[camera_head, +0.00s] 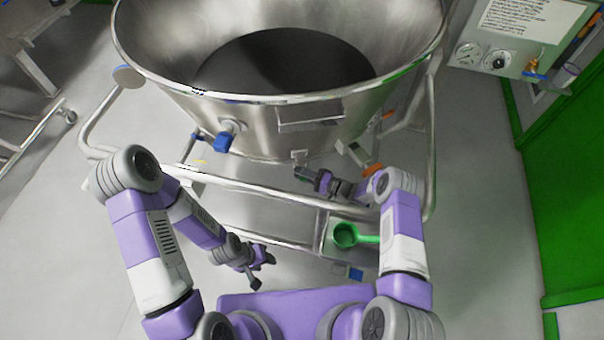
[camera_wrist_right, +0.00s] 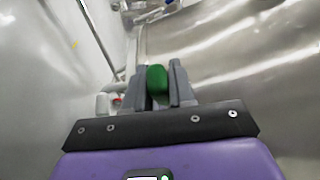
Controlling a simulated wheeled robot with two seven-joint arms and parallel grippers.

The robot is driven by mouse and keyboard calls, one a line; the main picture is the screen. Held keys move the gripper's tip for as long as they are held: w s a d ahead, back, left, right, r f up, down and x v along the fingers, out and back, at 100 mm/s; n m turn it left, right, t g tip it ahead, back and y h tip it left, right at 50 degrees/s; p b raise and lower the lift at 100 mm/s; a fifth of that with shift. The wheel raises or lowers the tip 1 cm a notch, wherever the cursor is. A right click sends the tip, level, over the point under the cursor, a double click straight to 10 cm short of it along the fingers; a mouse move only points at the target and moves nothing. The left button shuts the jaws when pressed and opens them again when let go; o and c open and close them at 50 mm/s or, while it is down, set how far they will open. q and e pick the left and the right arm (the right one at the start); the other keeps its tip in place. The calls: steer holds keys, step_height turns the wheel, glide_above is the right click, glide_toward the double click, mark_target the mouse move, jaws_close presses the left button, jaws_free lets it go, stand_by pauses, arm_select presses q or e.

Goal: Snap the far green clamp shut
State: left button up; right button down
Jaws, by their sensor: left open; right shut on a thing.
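A green clamp handle (camera_wrist_right: 157,80) shows in the right wrist view, between the two grey fingers of my right gripper (camera_wrist_right: 158,94). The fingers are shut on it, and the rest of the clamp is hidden. In the head view my right gripper (camera_head: 305,173) reaches under the front of the steel vessel (camera_head: 262,130), near its lower edge; the green handle cannot be made out there. My left gripper (camera_head: 260,266) is open and empty, low in front of the vessel's frame, apart from the clamp.
A tubular steel frame (camera_head: 235,187) surrounds the vessel. A blue-handled valve (camera_head: 224,142) sticks out of its front left. A green scoop (camera_head: 346,235) rests on a small steel shelf beside my right arm.

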mark_target(302, 166)
steer(key=shift+r, duration=0.15)
steer(key=shift+r+m+g+h+p, duration=0.4)
steer(key=shift+r+m+h+p, duration=0.3)
steer(key=shift+r+m+p, duration=0.35)
steer(key=shift+w+r+m+g+h+p, duration=0.25)
steer(key=shift+m+g+h+p, duration=0.2)
steer(key=shift+m, duration=0.5)
steer(key=shift+w+r+m+g, duration=0.1)
steer(key=shift+r+m+g, duration=0.35)
steer(key=shift+m, duration=0.15)
steer(key=shift+h, duration=0.25)
steer(key=c, duration=1)
jaws_free()
steer(key=shift+c, duration=0.2)
steer(key=shift+d, duration=0.1)
